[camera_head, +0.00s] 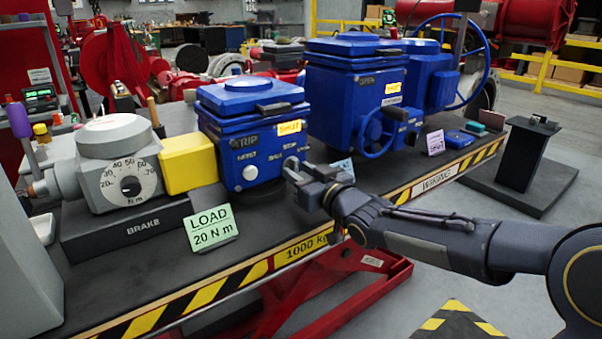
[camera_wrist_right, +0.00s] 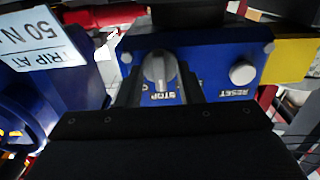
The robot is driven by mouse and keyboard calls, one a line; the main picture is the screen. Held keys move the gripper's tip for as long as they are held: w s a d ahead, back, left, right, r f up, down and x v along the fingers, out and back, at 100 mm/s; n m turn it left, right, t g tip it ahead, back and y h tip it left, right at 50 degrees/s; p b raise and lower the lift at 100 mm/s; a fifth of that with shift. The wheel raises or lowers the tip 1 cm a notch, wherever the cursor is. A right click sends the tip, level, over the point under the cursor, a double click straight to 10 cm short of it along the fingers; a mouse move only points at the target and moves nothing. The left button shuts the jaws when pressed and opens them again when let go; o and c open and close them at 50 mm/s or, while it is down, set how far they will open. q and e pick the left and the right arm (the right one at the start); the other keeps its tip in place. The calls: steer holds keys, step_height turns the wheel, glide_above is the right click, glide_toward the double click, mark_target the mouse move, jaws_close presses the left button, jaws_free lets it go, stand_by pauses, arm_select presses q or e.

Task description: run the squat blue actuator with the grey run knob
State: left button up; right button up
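The squat blue actuator (camera_head: 250,122) stands on the bench with a yellow block on its left side and "TRIP" and a yellow "SHUT" label on it. Its grey run knob (camera_wrist_right: 158,72) shows in the right wrist view above a "STOP" marking. A round pale reset button (camera_wrist_right: 243,72) sits beside it; it also shows in the head view (camera_head: 250,172). My right gripper (camera_head: 296,174) is at the actuator's front right. In the wrist view its dark fingers stand on either side of the knob, apparently with gaps; contact cannot be told. My left gripper is not in view.
A larger blue actuator (camera_head: 352,95) with a handwheel stands close on the right. A grey brake unit (camera_head: 118,165) with a dial is on the left. A green "LOAD 20 Nm" card (camera_head: 211,228) stands in front. The bench's striped front edge (camera_head: 293,250) runs below my arm.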

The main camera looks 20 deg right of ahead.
steer(key=p+v, duration=0.1)
steer(key=v, duration=0.6)
steer(key=shift+s+d, duration=0.15)
steer(key=shift+s, duration=0.2)
steer(key=s+d+f+m+g+h, duration=0.2)
steer(key=s+d+f+m+g, duration=0.1)
steer(key=s+f, duration=0.3)
steer(key=s+d+f+m+g+h, duration=0.2)
steer(key=s+d+f+g+h, duration=0.1)
steer(key=s, duration=0.4)
steer(key=s+a+f+g+y, duration=0.1)
steer(key=s+a+f+g, duration=0.2)
steer(key=s, duration=0.5)
steer(key=s+a+f+g+y, duration=0.2)
steer(key=s+f, duration=0.2)
steer(key=s, duration=0.3)
step_height(320, 180, up, 22)
steer(key=p, duration=2.2)
steer(key=shift+m, duration=0.3)
